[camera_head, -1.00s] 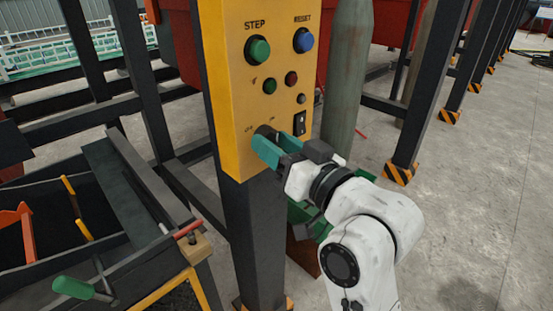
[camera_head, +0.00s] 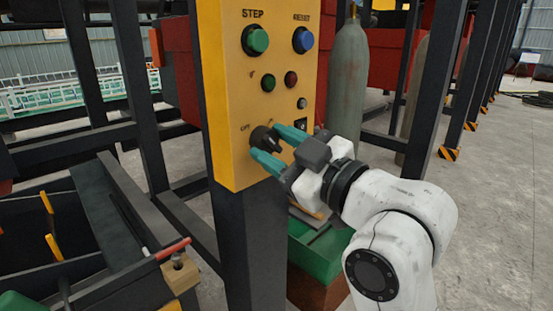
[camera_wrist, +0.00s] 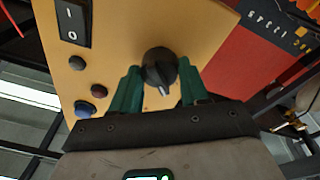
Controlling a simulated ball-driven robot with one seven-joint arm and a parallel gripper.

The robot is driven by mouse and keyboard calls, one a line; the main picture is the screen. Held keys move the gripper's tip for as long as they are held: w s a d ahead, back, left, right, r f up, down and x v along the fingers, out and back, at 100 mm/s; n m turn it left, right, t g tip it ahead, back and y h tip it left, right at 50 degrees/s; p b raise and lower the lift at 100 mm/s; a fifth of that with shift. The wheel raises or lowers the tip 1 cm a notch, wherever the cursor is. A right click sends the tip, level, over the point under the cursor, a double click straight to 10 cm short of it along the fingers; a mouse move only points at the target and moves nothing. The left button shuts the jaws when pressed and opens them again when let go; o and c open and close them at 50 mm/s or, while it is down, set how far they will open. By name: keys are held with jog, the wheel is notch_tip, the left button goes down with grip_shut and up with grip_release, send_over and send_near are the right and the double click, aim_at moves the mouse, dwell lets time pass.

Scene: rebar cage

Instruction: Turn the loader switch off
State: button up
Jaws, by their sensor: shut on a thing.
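The black rotary switch knob (camera_head: 263,137) is low on the yellow control panel (camera_head: 232,80), with a small OFF label at its upper left. It also shows in the wrist view (camera_wrist: 159,68), with a pale pointer mark on the side toward my gripper. My gripper (camera_head: 279,144) is shut on the knob, with one green finger on each side of it. In the wrist view my gripper's fingers (camera_wrist: 158,87) flank the knob. The label at the knob's upper right is partly hidden by a finger.
Above the knob are a green STEP button (camera_head: 255,40), a blue RESET button (camera_head: 303,40) and smaller buttons. A black rocker switch (camera_wrist: 73,23) is beside the knob. A grey gas cylinder (camera_head: 347,85) stands behind the panel. A dark bin (camera_head: 130,215) is at the left.

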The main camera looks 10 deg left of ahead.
jog(key=shift+n, duration=0.4)
jog(key=o, duration=1.1)
jog(key=shift+c, duration=0.2)
jog(key=v, duration=1)
jog(key=shift+s+d+b, duration=0.25)
jog(key=shift+d+b, duration=0.05)
jog(key=shift+b, duration=0.1)
jog(key=shift+f, duration=0.1)
